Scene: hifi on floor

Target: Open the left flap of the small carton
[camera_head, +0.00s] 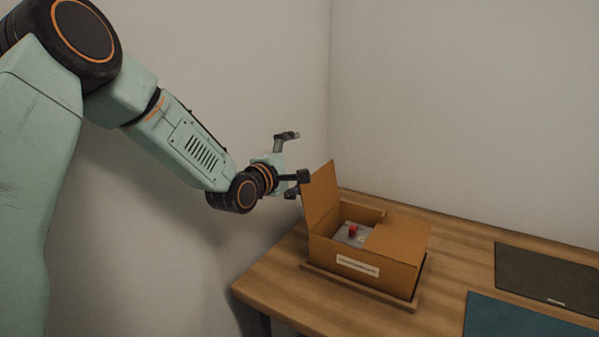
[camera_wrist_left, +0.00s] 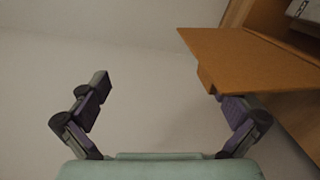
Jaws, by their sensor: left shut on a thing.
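The small carton (camera_head: 352,268) stands on the table with a white label on its front. Its left flap (camera_head: 320,197) stands up, roughly vertical, and fills the upper right in the left wrist view (camera_wrist_left: 250,60). Its right flap (camera_head: 398,239) lies flat over the right side. A grey thing with a red knob (camera_head: 353,231) shows inside. My right gripper is out of view.
The carton sits in a shallow brown tray (camera_head: 407,303) on the wooden table (camera_head: 283,284). A dark mat (camera_head: 548,275) and a teal mat (camera_head: 520,317) lie at the right. Walls stand behind and to the left.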

